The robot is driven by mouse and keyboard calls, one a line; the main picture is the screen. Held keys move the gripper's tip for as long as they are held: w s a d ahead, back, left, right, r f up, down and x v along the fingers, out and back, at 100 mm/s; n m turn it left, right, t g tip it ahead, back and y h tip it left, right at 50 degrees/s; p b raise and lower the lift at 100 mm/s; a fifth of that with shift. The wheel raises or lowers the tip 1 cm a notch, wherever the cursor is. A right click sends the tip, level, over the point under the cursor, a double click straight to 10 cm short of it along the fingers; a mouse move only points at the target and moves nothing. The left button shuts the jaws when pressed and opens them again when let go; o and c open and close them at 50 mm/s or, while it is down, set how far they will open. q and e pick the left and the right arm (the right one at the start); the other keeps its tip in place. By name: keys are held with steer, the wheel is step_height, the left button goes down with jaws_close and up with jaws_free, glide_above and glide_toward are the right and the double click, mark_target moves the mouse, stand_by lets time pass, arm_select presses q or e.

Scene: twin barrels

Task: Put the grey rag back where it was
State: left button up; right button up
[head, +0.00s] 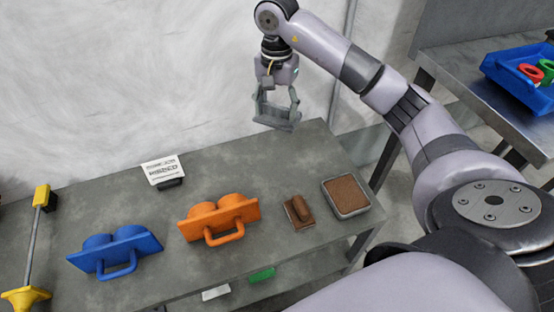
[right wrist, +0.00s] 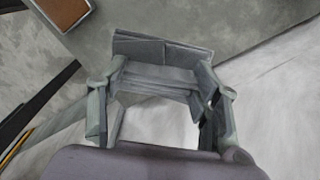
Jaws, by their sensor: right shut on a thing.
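The grey rag (head: 274,120) is a folded grey piece held between the fingers of my right gripper (head: 278,108). It is up in the air near the back right corner of the grey table (head: 110,205), with its lower edge turned down. In the right wrist view the folded rag (right wrist: 165,52) spans the gap between the two fingers (right wrist: 162,85), with the table top beyond it. My left gripper is not in view.
An orange twin-barrel piece (head: 218,214), a blue one (head: 115,250), a brown block with a handle (head: 299,211) and a brown-filled tray (head: 346,196) stand on the table. A small sign (head: 162,170) stands at the back. A blue bin (head: 515,72) is on another table.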

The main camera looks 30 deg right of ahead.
step_height(320, 180, down, 14)
steer(key=shift+f+b, duration=0.1)
steer(key=shift+b, duration=1)
steer(key=shift+f, duration=0.9)
arm_select(q)
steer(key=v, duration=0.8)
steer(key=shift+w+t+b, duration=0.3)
steer(key=shift+b, duration=0.1)
arm_select(e)
steer(key=shift+f, duration=1.75)
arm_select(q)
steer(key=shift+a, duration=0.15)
arm_select(e)
steer(key=shift+f, duration=0.1)
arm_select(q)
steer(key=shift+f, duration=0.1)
arm_select(e)
steer(key=o, duration=1.1)
